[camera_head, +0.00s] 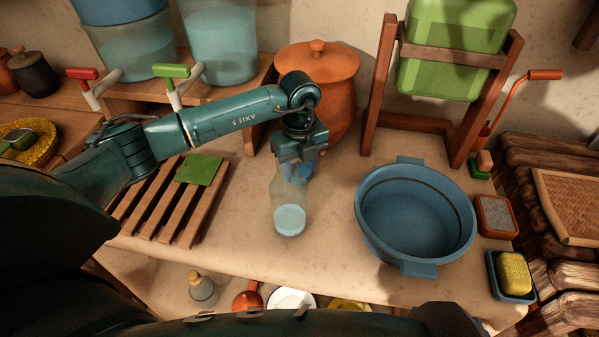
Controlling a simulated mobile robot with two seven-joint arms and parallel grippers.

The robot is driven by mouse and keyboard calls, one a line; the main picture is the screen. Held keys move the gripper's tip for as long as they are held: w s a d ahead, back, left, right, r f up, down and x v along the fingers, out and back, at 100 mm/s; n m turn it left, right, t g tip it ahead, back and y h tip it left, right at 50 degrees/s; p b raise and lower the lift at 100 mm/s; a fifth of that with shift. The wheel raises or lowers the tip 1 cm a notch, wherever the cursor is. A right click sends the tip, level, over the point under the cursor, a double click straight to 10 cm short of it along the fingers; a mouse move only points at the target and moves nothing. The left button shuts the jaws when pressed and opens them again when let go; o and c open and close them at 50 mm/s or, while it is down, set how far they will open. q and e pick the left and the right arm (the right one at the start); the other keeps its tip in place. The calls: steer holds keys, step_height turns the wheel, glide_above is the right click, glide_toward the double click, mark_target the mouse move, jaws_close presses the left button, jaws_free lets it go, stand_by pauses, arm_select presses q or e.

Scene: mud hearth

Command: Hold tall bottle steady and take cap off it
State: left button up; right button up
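A clear tall bottle (291,196) stands upright on the pale counter, with light blue liquid at its bottom. My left gripper (299,163) points down at the bottle's top from above. A blue part, which looks like the cap (303,172), shows right under and between the fingers. The gripper hides most of the bottle's neck, so I cannot tell whether the fingers press on it. My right gripper is not in view.
A blue basin (415,215) stands to the right of the bottle. A wooden slatted rack (172,212) with a green cloth (199,169) lies to the left. A lidded clay pot (335,85) stands close behind. Bare counter lies around the bottle's front.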

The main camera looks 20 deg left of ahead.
arm_select(q)
steer(key=shift+f, duration=0.95)
steer(key=shift+f, duration=0.1)
steer(key=shift+f, duration=0.15)
steer(key=o, duration=1.1)
